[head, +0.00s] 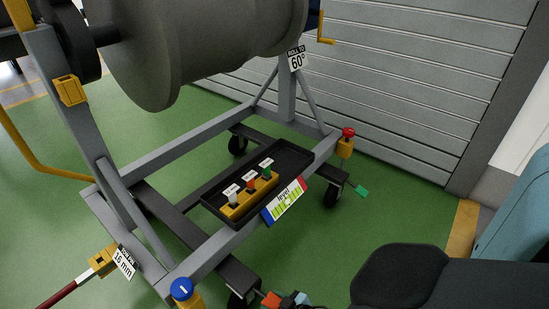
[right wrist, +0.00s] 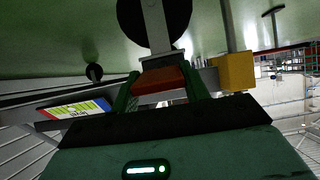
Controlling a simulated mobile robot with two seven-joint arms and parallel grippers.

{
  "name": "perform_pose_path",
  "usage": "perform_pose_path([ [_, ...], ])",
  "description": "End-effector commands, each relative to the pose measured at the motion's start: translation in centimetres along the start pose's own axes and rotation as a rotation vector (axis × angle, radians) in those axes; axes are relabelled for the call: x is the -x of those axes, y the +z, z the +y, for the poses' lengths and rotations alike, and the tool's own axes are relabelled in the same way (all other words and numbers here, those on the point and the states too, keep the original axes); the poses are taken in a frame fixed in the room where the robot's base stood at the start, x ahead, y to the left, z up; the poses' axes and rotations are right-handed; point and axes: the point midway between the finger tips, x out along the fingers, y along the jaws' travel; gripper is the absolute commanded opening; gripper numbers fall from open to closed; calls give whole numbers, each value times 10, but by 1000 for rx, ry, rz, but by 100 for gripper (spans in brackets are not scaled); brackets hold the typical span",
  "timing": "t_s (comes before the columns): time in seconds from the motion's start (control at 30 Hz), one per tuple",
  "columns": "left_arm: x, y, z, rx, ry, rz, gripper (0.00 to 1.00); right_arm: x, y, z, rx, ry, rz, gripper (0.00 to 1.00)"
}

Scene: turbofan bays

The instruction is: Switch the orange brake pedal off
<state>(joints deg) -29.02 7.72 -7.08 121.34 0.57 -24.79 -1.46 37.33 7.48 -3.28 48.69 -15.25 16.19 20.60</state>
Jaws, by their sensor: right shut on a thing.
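The orange brake pedal (head: 270,299) sits at the near caster of the grey engine stand, at the bottom edge of the head view. In the right wrist view, the pedal (right wrist: 160,79) lies between the two green fingers, below the caster wheel (right wrist: 155,18). My right gripper (head: 293,300) is shut on the pedal; it also shows in the right wrist view (right wrist: 163,88). The fingers hide the pedal's sides, and I cannot tell its exact tilt. My left gripper is not in view.
A green pedal (head: 361,191) projects from the right caster. A blue knob (head: 182,289) and a red button (head: 348,132) are on the frame. Green floor is clear between the casters.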

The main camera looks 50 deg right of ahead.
Motion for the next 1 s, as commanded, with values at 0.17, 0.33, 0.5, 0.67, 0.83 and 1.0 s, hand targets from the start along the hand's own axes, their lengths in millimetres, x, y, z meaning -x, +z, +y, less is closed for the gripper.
perform_pose_path([
  [0.17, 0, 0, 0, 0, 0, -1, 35, 0, -1, 0, 1, 0, 2, 52],
  [0.33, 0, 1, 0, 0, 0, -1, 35, 0, -1, 0, 1, 0, 2, 67],
  [0.5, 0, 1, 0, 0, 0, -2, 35, 0, -1, 0, 1, 0, 2, 67],
  [0.67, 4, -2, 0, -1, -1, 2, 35, 7, -2, 0, 1, 0, 2, 67],
  [0.83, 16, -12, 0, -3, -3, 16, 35, 33, -4, 0, 1, 0, 4, 67],
  [1.0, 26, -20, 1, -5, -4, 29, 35, 59, -4, 0, 1, 0, 4, 67],
])
